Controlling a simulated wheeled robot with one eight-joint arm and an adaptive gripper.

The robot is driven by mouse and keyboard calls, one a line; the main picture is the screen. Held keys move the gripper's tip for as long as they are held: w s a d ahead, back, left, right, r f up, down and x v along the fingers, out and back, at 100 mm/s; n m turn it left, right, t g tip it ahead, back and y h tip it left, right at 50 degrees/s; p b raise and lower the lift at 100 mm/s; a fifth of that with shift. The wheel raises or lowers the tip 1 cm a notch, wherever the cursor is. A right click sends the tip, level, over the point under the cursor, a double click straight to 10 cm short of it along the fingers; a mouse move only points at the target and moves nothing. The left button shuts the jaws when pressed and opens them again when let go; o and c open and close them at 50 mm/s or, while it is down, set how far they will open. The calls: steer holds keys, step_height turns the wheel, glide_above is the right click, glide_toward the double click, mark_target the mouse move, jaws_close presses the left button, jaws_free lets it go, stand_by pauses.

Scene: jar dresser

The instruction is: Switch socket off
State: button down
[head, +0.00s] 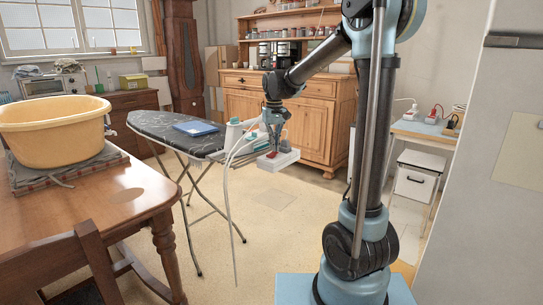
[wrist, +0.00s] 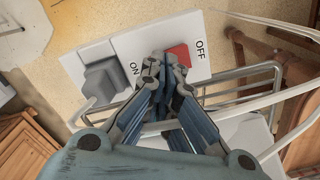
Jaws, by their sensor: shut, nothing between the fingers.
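The socket is a white block (wrist: 130,46) with the labels ON and OFF, a red switch (wrist: 180,54) between them and a grey plug (wrist: 105,78) in its other end. In the head view the socket (head: 284,160) sits at the wire rack end of the ironing board. My gripper (wrist: 166,68) is shut and empty, its fingertips at the red switch on the ON side, partly covering it. I cannot tell whether they touch it or which way the switch is tilted. In the head view my gripper (head: 274,136) points down over the socket.
A white cable (head: 229,190) hangs beside the rack. A table (head: 100,205) with a yellow basin (head: 50,130) stands left. A wooden dresser (head: 310,115) stands behind. Floor is open in front.

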steer(key=shift+f, duration=0.6)
stand_by(0.4)
steer(key=shift+r, duration=3.5)
steer(key=s+d+f+m+t, duration=0.15)
steer(key=s+d+f, duration=0.35)
steer(key=s+d, duration=0.55)
steer(key=s+d+f+m, duration=0.2)
steer(key=s+d+f, duration=0.2)
steer(key=s+d, duration=0.65)
steer(key=s+f, duration=0.9)
steer(key=s, duration=0.2)
steer(key=shift+f+m+t, duration=0.2)
steer(key=shift+m+t, duration=0.15)
steer(key=shift+d, duration=0.1)
